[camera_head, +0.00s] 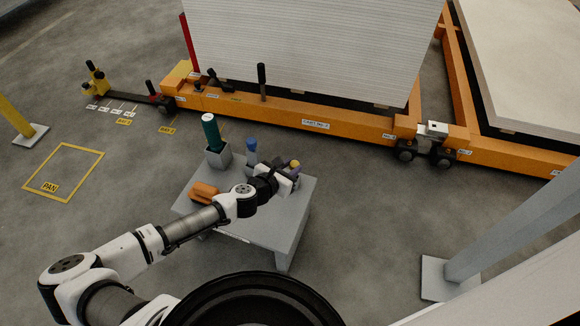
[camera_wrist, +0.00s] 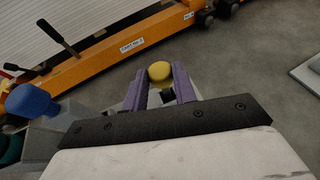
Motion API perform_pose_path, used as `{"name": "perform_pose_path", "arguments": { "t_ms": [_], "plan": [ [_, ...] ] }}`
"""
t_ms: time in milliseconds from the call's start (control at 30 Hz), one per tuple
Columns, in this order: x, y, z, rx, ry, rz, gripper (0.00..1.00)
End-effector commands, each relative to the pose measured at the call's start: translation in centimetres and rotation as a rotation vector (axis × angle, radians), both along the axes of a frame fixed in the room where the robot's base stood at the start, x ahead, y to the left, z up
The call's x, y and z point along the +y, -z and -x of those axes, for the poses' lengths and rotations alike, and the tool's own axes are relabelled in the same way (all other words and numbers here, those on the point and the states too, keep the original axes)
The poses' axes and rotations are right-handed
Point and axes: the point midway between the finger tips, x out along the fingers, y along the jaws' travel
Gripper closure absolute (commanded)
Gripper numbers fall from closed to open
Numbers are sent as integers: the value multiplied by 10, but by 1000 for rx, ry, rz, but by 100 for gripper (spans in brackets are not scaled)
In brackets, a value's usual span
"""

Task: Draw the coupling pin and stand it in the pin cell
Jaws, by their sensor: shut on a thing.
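The coupling pin shows as a round yellow head (camera_head: 295,163) at the right rear of the grey table. My gripper (camera_head: 290,171) is shut on it. In the wrist view the yellow head (camera_wrist: 160,72) sits between the two purple fingers (camera_wrist: 161,88). The shank below the head is hidden by the fingers. Light grey walls (camera_wrist: 135,92) of what looks like the pin cell show around the fingers. I cannot tell whether the pin stands on the cell floor or hangs above it.
The grey table (camera_head: 250,228) carries a green cylinder (camera_head: 211,132) in a grey holder, a blue-topped item (camera_head: 251,150) close left of my gripper and an orange block (camera_head: 204,192). The loaded orange dolly (camera_head: 350,128) stands behind. A grey post (camera_head: 480,250) stands at right.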

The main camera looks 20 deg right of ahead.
Motion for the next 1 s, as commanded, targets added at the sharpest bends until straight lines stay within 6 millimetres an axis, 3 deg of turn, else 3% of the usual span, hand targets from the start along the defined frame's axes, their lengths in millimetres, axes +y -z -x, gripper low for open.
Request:
{"name": "perform_pose_path", "arguments": {
  "t_ms": [900, 933, 1000],
  "plan": [
    [0, 38, 0, -1, 0, -1, 96],
    [0, 36, 0, -1, 0, -1, 69],
    [0, 36, 0, -1, 0, -1, 60]
  ]
}}
